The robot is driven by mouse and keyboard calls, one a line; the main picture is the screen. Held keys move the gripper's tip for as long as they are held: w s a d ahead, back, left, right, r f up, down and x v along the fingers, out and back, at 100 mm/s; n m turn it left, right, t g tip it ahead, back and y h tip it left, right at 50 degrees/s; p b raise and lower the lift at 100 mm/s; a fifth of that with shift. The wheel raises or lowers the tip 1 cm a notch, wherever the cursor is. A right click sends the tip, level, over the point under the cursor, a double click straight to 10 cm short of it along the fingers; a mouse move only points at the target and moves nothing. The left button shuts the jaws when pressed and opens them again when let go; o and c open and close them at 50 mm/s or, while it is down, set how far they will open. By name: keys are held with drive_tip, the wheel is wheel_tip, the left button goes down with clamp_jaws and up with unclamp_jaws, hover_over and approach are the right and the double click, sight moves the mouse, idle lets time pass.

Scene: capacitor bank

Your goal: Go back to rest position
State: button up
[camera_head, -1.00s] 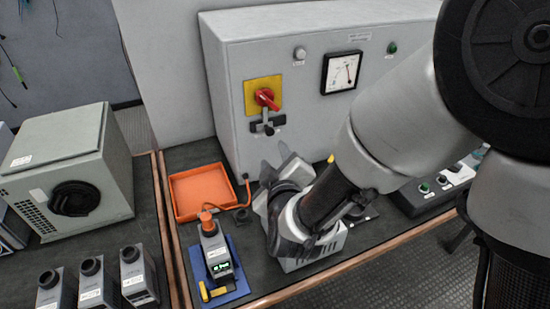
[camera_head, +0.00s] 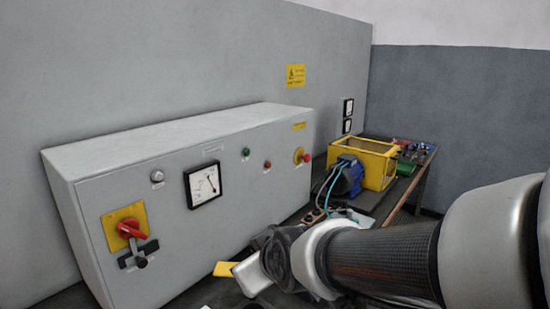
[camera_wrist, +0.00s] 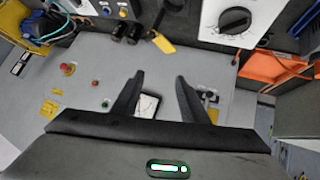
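My gripper (camera_wrist: 158,95) shows in the wrist view with its two dark fingers spread apart and nothing between them. Beyond the fingers is the front of the grey cabinet (camera_head: 235,205), with its dial gauge (camera_head: 203,185) in the gap. In the head view my arm comes in from the lower right, in front of the cabinet's lower right part. The fingers cannot be made out there. The red rotary switch on its yellow plate (camera_head: 127,227) is at the cabinet's left.
A yellow open frame (camera_head: 372,160) and a blue motor (camera_head: 348,176) with cables stand right of the cabinet. A yellow tag (camera_wrist: 163,43), dark cylinders (camera_wrist: 128,31), a white-faced dial box (camera_wrist: 238,22) and an orange tray (camera_wrist: 272,69) show in the wrist view.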

drive_tip(key=s+d+r+m+g+h, duration=0.35)
drive_tip(key=s+d+m, duration=0.45)
drive_tip(key=s+d, duration=0.85)
wheel_tip(320, 180, up, 13)
drive_tip(key=w+d+p, duration=0.1)
drive_tip(key=w+p, duration=0.1)
drive_tip(key=p, duration=1.2)
drive_tip(key=shift+d+r, duration=0.15)
